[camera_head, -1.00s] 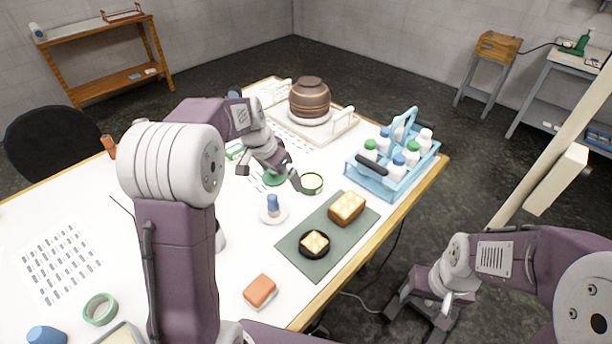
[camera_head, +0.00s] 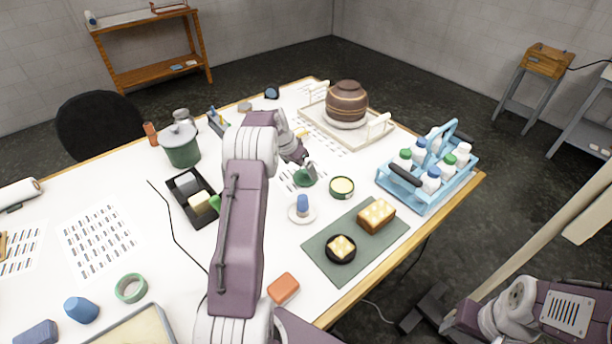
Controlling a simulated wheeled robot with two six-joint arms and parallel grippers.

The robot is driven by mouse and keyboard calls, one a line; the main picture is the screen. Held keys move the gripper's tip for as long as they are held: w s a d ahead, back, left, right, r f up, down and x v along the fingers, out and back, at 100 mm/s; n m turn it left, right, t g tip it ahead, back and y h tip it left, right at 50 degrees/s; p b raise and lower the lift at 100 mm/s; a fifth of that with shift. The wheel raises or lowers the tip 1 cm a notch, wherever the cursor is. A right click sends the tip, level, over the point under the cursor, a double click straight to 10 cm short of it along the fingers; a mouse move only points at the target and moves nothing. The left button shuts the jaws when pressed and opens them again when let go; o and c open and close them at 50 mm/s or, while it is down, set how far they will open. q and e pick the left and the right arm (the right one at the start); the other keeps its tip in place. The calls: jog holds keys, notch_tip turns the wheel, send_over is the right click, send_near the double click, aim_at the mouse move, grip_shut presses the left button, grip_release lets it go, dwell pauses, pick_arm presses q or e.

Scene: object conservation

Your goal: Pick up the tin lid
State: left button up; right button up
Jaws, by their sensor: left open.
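The tin lid (camera_head: 304,179) appears to be the dark green round piece lying on the white table, left of the open tin. The green tin (camera_head: 342,188) stands upright with pale yellow contents. My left gripper (camera_head: 304,168) reaches in over the lid from behind and is open; its fingers partly hide the lid. I cannot tell whether they touch it. My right gripper (camera_head: 424,308) hangs low off the table's right side, and its jaws are unclear.
A white saucer with a blue piece (camera_head: 302,204) sits in front of the lid. A dark mat (camera_head: 322,266) holds bread and a small black dish. A blue bottle caddy (camera_head: 430,195) stands right, a pot on a tray (camera_head: 387,128) behind. A green canister (camera_head: 183,150) stands left.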

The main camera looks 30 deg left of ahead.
aim_at(303, 173)
pick_arm(q)
jog(key=p+x, duration=0.2)
jog(key=x, duration=0.2)
jog(key=shift+s+d+f, duration=0.1)
jog(key=shift+s+f, duration=0.05)
jog(key=shift+w+f, duration=0.25)
jog(key=shift+f, duration=0.3)
jog(key=shift+r, duration=0.1)
jog(key=c, duration=1.4)
jog(key=r, duration=0.1)
jog(key=r+b, duration=0.1)
jog(key=r, duration=0.1)
jog(key=r+b, duration=0.1)
jog(key=shift+d+r, duration=0.15)
jog(key=shift+d, duration=0.2)
jog(key=d+r+b, duration=0.2)
jog(key=d+r, duration=0.4)
jog(key=d, duration=0.5)
jog(key=shift+r, duration=0.35)
jog(key=shift+d, duration=0.1)
